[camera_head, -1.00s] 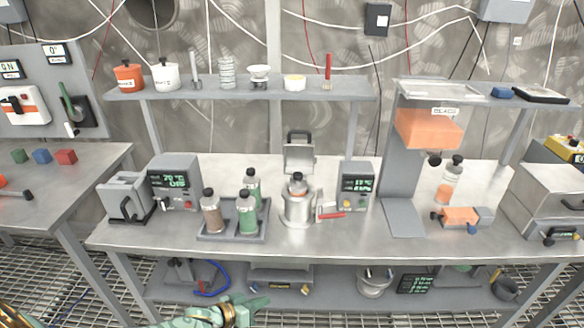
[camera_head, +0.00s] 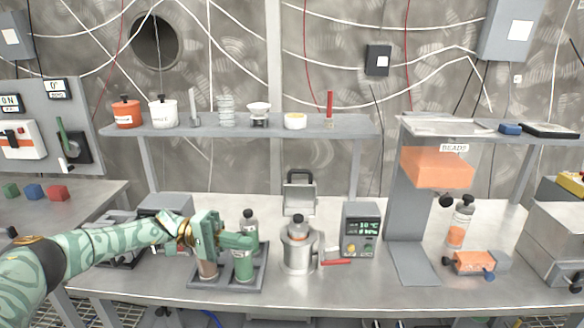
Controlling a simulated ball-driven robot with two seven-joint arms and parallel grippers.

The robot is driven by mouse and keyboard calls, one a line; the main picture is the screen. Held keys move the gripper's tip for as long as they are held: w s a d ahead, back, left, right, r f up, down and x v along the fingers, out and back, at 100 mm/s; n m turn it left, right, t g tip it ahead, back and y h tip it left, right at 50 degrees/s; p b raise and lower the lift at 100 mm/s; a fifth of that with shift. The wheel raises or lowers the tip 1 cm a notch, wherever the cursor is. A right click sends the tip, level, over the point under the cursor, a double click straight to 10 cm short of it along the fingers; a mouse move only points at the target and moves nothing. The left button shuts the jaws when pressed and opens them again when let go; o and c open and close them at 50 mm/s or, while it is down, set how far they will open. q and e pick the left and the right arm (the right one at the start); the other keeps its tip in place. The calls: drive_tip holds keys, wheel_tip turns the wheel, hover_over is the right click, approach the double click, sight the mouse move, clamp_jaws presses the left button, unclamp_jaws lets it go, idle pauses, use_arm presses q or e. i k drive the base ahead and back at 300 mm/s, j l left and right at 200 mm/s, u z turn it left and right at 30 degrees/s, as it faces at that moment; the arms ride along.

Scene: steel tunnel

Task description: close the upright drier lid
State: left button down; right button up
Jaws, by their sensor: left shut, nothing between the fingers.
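The drier (camera_head: 300,254) is a round steel pot on the bench, in the middle of the view. Its square grey lid (camera_head: 299,199) stands upright at the back, with a dark handle on top. A bottle with a dark cap (camera_head: 298,228) stands in the pot and sticks up above its rim. A red-handled lever (camera_head: 336,262) points right from the pot. My left gripper (camera_head: 254,241) is shut and empty, left of the drier and apart from it, over the bottle tray. It hides parts of the bottles there. My right gripper is out of view.
A dark tray (camera_head: 258,279) with several bottles lies left of the drier. A display box (camera_head: 361,231) stands close on its right. A shelf (camera_head: 225,128) with jars runs behind and above. The bench front before the drier is clear.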

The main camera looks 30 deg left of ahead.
sight(299, 196)
drive_tip(key=i+j, duration=0.45)
drive_tip(key=i, duration=0.15)
drive_tip(key=i+j, duration=0.45)
drive_tip(key=i, duration=0.2)
